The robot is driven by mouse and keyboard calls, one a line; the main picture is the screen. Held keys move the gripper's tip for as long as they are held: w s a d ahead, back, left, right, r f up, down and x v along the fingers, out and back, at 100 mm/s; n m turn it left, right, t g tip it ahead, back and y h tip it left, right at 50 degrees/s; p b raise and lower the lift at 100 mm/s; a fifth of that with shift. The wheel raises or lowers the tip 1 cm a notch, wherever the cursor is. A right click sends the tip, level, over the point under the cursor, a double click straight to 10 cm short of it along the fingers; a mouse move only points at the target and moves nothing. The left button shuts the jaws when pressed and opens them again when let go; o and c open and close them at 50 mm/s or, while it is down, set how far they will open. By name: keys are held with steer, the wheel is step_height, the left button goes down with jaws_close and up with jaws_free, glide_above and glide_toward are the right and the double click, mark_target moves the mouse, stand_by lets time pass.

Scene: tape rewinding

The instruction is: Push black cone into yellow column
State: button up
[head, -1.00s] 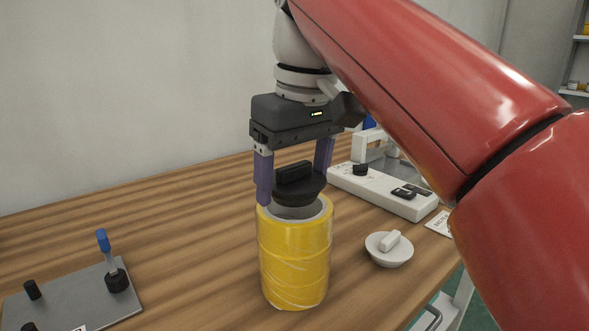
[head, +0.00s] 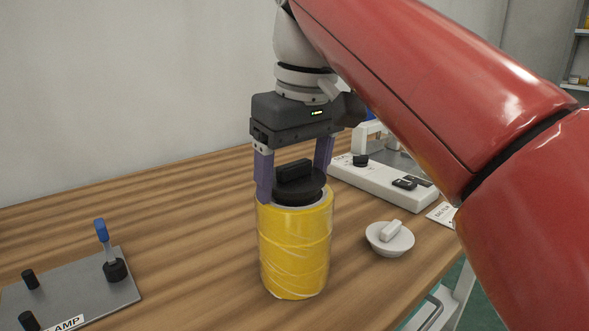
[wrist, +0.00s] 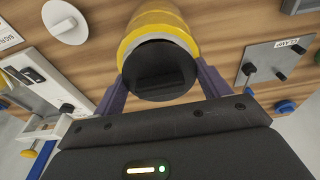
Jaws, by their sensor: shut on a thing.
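The yellow column (head: 295,250) stands upright on the wooden table, hollow at the top with a grey inner rim. The black cone (head: 298,188), with a raised bar handle, sits at the column's top opening; its lower part is hidden by the rim. My gripper (head: 293,187) points down from above, its purple fingers on opposite sides of the cone, shut on it. In the wrist view the cone's round dark top (wrist: 160,72) lies between the fingers, with the yellow column (wrist: 158,22) behind it. How deep the cone sits cannot be told.
A white cone with a handle (head: 389,239) lies right of the column. A white control device (head: 385,185) stands behind it. A grey clamp plate (head: 75,290) with a blue-tipped lever is at front left. The table between plate and column is clear.

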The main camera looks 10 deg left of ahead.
mark_target(294, 163)
steer(key=shift+f, duration=0.5)
steer(key=shift+f+b, duration=0.4)
steer(key=shift+f, duration=0.1)
steer(key=o, duration=0.8)
steer(key=shift+c, duration=0.7)
steer(key=shift+o, duration=0.3)
steer(key=shift+f, duration=0.1)
step_height(294, 163, up, 3)
steer(key=p, duration=0.3)
steer(key=shift+r+p, duration=0.5)
steer(key=shift+r, duration=1.85)
